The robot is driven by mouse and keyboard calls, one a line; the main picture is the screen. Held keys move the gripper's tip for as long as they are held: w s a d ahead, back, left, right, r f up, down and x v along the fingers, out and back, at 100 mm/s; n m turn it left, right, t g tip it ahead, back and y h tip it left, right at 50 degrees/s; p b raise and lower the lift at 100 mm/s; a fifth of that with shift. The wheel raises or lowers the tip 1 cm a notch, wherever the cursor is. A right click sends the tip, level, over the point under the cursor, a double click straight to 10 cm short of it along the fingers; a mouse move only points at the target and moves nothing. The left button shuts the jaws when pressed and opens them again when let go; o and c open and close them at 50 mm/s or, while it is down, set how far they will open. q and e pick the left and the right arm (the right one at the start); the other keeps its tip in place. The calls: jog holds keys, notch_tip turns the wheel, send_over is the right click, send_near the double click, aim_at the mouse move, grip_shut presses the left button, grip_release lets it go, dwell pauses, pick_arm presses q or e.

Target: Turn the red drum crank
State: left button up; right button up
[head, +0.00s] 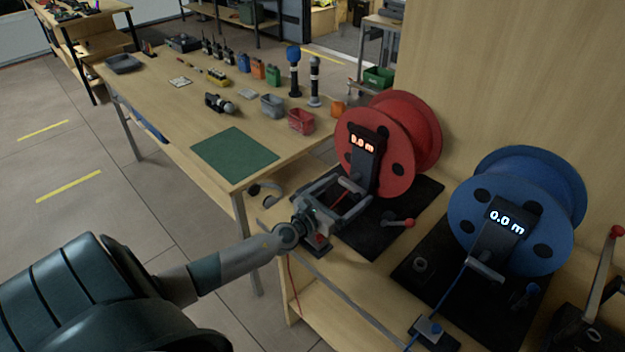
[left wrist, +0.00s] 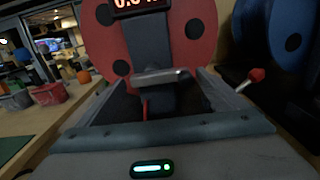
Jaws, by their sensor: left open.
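The red drum (head: 375,150) stands upright at the left of the bench, behind a dark post whose display reads 0.0 m. It also fills the upper middle of the left wrist view (left wrist: 190,45). The crank with a red knob (head: 408,222) is low at its right side; its knob also shows in the left wrist view (left wrist: 257,75), right of the fingers. My left gripper (head: 352,192) is open in front of the post, its fingers spread around a grey bar (left wrist: 160,77) at the post. The crank is outside the fingers. My right gripper is out of view.
A blue drum (head: 505,205) with its own 0.0 m display stands to the right. A lever with a red knob (head: 603,270) is at the far right. A table with a green mat (head: 234,153), bins and radios lies behind left. A wooden wall (head: 520,80) closes the right.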

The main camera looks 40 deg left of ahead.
pick_arm(q)
jog(key=s+b, duration=0.1)
jog(key=s, duration=0.3)
jog(key=s+b, duration=0.1)
jog(key=s, duration=0.4)
jog(key=s+a+b, duration=0.1)
jog(key=s, duration=0.3)
jog(key=shift+s+f, duration=0.15)
jog(key=shift+s, duration=0.15)
jog(key=shift+s+a+b, duration=0.1)
jog(key=shift+s+b, duration=0.25)
jog(key=shift+s, duration=0.4)
